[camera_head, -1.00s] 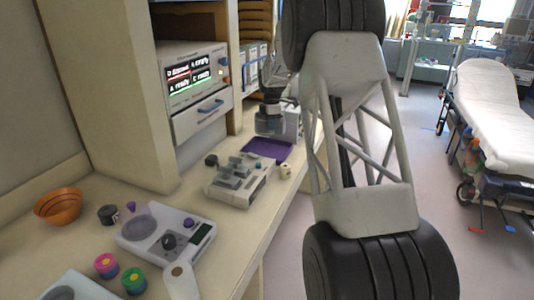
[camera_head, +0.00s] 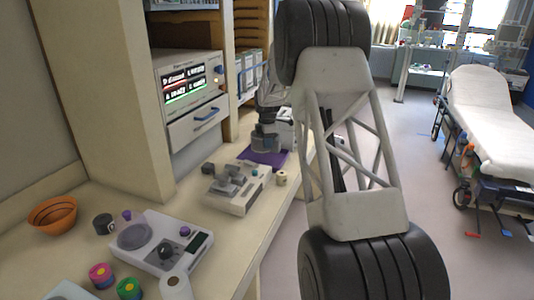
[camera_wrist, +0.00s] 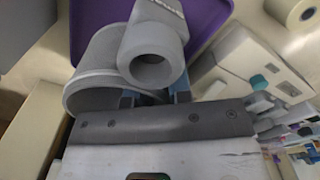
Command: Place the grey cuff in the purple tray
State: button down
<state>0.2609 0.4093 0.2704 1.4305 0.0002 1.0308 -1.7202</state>
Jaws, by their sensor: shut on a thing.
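The grey cuff (camera_wrist: 95,75), a wide rolled band with a thick ring-like tube, fills the middle of the wrist view. My gripper (camera_wrist: 152,97) is shut on it; the bluish fingers show just below it, partly hidden by it. The purple tray (camera_wrist: 92,14) lies beyond the cuff in the wrist view. In the head view the purple tray (camera_head: 274,159) is on the far part of the counter, with the cuff (camera_head: 264,143) and my gripper over it. I cannot tell whether the cuff touches the tray.
A grey-white device (camera_head: 236,190) stands just in front of the tray, with a cream roll (camera_head: 281,178) beside it. A shelf unit (camera_head: 193,130) stands to the left. Nearer are a scale (camera_head: 160,243) and an orange bowl (camera_head: 52,215).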

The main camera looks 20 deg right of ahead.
jog(key=shift+f, duration=2.45)
jog(key=shift+f, duration=0.15)
jog(key=c, duration=1)
grip_release()
notch_tip(320, 180, up, 12)
jog(key=shift+r, duration=0.15)
